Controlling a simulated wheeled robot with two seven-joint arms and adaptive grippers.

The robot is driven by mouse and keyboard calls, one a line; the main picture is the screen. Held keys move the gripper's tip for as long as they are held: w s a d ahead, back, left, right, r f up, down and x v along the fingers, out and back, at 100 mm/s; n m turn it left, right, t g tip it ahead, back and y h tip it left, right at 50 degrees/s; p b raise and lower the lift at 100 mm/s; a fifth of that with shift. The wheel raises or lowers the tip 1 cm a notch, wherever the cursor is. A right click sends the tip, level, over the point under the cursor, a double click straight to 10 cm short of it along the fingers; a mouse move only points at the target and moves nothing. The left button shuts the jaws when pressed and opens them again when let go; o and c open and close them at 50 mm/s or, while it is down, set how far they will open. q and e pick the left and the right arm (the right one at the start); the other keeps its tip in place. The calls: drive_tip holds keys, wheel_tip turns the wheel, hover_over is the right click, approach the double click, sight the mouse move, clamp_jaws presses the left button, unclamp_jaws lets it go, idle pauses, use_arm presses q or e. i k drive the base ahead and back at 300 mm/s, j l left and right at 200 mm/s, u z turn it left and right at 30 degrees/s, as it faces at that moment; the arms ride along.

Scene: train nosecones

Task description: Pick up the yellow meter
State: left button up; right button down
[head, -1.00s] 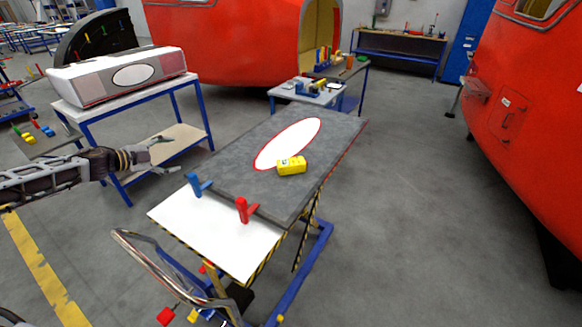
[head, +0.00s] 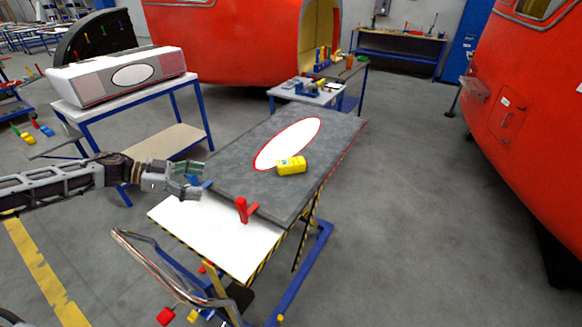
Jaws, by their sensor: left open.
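The yellow meter (head: 291,166) lies on the grey slab on top of the work table (head: 262,190), at the lower edge of a white oval with a red rim (head: 287,144). My left gripper (head: 198,179) comes in from the left and is open and empty. It is at the table's left edge, clearly left of the meter and apart from it. It covers most of the blue clamp. My right gripper is not in view.
A red clamp (head: 242,209) stands on the table's near part, by the white board (head: 215,236). A metal push handle (head: 150,262) is at the near left. A side table (head: 150,97) with a white nosecone stands behind my left arm. The slab around the meter is clear.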

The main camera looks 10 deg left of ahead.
sight(297, 165)
drive_tip(key=i+l, duration=0.25)
drive_tip(key=i, duration=0.2)
drive_tip(key=i+l, duration=0.25)
drive_tip(key=i, duration=0.25)
